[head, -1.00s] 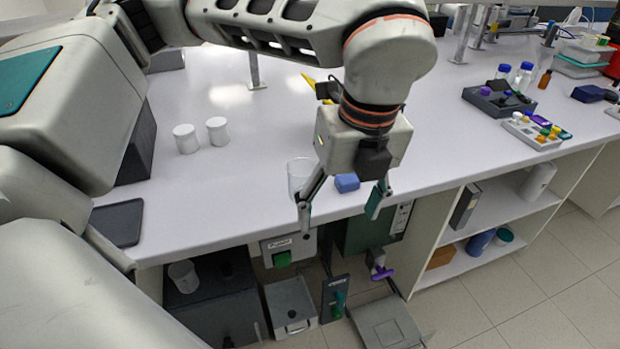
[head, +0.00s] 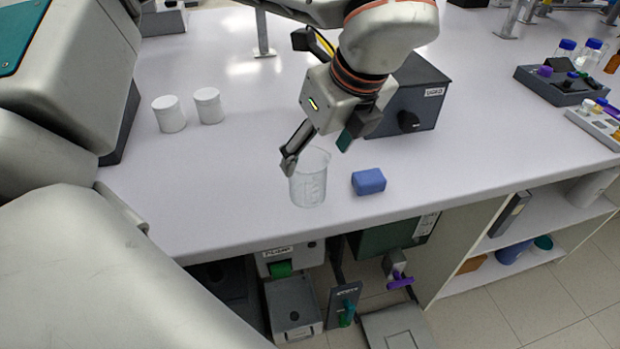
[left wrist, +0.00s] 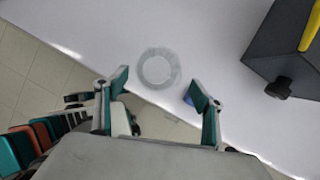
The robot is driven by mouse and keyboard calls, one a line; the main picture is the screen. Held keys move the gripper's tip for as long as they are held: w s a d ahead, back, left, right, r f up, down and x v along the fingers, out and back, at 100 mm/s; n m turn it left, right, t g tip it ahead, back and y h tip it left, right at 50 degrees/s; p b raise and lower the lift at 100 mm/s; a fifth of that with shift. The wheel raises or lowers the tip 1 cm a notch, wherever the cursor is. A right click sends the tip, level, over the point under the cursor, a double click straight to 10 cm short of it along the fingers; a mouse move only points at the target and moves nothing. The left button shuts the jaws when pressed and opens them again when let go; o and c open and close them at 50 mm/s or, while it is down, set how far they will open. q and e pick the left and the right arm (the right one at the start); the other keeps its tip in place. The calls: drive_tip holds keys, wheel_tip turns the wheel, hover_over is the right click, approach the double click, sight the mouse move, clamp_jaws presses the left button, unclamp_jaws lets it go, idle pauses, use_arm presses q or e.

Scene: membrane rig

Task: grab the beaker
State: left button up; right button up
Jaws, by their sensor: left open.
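The clear glass beaker (head: 308,186) stands upright on the white bench near its front edge. In the left wrist view the beaker (left wrist: 158,68) shows from above as a round rim, ahead of the fingertips and between their lines. My left gripper (head: 317,152) is open above the beaker, with one finger at the left of its rim in the head view and the other behind it to the right. In the left wrist view both fingers of the gripper (left wrist: 164,88) are spread apart with nothing between them. I cannot tell if a finger touches the glass. My right gripper is not in view.
A blue block (head: 369,181) lies just right of the beaker. A dark box with a knob (head: 418,92) stands behind it. Two white jars (head: 169,114) stand at the left. The bench's front edge is close. A rack of bottles (head: 556,84) is far right.

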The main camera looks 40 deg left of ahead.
sight(308, 170)
use_arm(q)
drive_tip(key=x, duration=0.6)
drive_tip(key=shift+s+a, duration=0.1)
drive_tip(key=shift+s, duration=0.1)
drive_tip(key=c, duration=1.2)
drive_tip(key=shift+c, duration=0.2)
